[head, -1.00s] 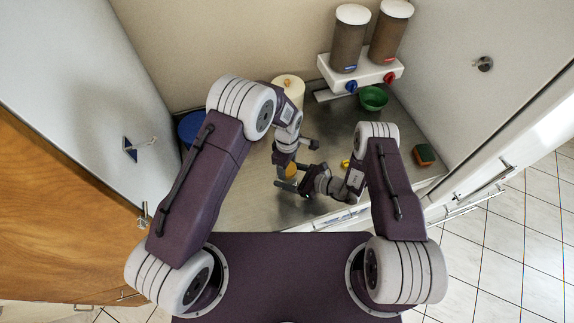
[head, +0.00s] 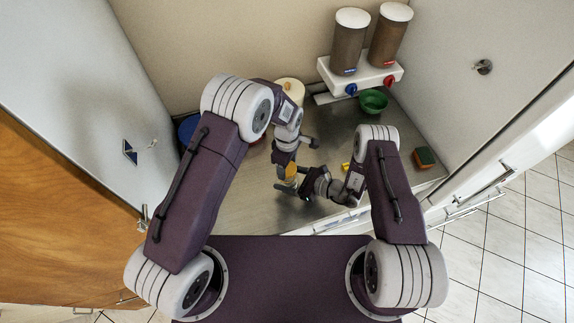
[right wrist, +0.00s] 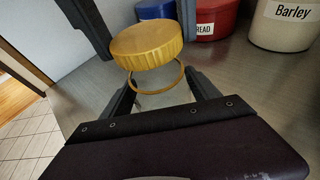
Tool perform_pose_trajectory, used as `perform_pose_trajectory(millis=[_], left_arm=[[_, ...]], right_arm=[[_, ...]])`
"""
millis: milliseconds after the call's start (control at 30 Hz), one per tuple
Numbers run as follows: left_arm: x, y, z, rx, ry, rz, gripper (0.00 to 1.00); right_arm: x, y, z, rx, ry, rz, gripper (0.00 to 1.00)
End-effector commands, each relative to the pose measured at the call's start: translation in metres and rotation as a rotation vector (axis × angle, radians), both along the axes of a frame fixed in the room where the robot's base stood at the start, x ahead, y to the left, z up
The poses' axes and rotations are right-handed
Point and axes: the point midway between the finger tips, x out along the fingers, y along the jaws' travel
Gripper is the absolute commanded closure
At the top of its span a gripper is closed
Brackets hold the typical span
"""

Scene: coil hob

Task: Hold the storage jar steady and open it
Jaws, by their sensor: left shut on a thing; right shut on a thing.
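The storage jar has a ribbed gold lid (right wrist: 147,46), also seen in the head view (head: 291,171). Below the lid, a thin gold ring (right wrist: 158,92) marks the clear jar's rim, with a gap showing at the front. I cannot tell whether lid and rim still touch at the back. My left gripper (head: 290,168) is shut on the lid from above, its dark fingers on either side in the right wrist view. My right gripper (right wrist: 162,98) is shut on the jar body, which is hard to make out; it also shows in the head view (head: 291,187).
A dispenser (head: 360,75), a green bowl (head: 373,101) and a sponge (head: 424,157) are to the right. Side walls enclose the steel counter (head: 245,205).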

Motion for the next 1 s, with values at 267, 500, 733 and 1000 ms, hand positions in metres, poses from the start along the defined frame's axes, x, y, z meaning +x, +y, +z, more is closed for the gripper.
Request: perform_pose_trajectory(millis=[267,500,733,1000], left_arm=[[0.001,0.0,0.035,-0.001,-0.003,0.0,0.89],[0.0,0.0,0.04,0.0,0.0,0.0,0.89],[0.0,0.0,0.04,0.0,0.0,0.0,0.89],[0.0,0.0,0.039,0.0,0.0,0.0,0.89]], right_arm=[[0.0,0.0,0.0,0.001,0.0,0.0,1.0],[0.0,0.0,0.0,0.001,0.0,0.0,1.0],[0.0,0.0,0.0,0.001,0.0,0.0,0.05],[-0.001,-0.004,0.001,0.0,0.0,-0.002,0.05]])
